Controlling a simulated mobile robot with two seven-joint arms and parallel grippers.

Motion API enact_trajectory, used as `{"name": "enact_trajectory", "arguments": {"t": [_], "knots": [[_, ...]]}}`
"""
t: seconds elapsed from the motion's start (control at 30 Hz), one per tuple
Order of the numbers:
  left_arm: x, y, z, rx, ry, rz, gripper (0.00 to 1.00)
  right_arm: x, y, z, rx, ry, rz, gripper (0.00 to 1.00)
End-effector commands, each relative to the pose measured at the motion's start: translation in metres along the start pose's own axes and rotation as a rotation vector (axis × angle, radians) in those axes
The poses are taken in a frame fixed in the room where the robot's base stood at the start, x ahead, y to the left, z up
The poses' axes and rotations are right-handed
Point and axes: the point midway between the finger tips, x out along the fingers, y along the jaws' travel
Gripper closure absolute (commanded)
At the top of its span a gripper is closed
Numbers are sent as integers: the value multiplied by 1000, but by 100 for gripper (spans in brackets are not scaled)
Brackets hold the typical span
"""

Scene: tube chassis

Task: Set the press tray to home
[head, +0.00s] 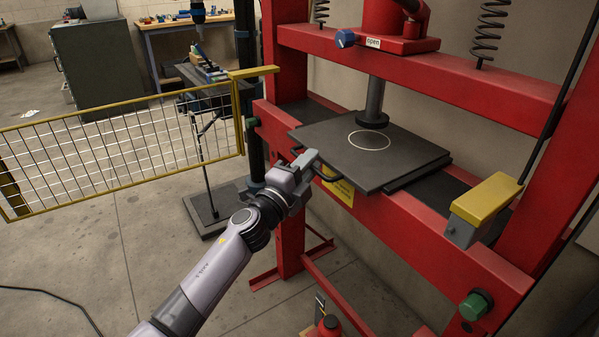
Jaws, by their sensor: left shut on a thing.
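The press tray (407,156) is a dark flat plate with a thin white circle. It sits in the red press frame (430,232), under the grey ram (374,103), and its near left edge overhangs the front beam. A dark handle (328,168) sticks out from its near edge. My left gripper (303,168) is at the left part of this handle, shut on it; the fingers hide part of the bar. My right gripper is not in view.
A yellow mesh guard (120,150) stands open to the left. A yellow-topped box (480,208) and a green button (474,305) are on the press at right. A blue knob (345,38) sits above, beside an "open" label.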

Motion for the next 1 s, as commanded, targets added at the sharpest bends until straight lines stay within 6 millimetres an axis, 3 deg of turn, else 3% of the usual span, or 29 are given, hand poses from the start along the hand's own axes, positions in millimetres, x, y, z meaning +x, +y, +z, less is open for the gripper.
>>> {"name": "enact_trajectory", "arguments": {"t": [0.03, 0.3, 0.33, 0.37, 1.0], "knots": [[4, -9, -2, -3, 1, -15, 100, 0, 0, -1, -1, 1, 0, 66], [4, -10, -2, -4, 0, -16, 100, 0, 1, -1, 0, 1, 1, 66], [4, -10, -2, -4, 0, -16, 72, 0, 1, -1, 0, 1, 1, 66], [4, -10, -2, -4, 0, -16, 63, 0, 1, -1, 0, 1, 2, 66], [-7, -5, 0, 2, -1, -6, 63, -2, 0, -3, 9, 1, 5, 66]]}}
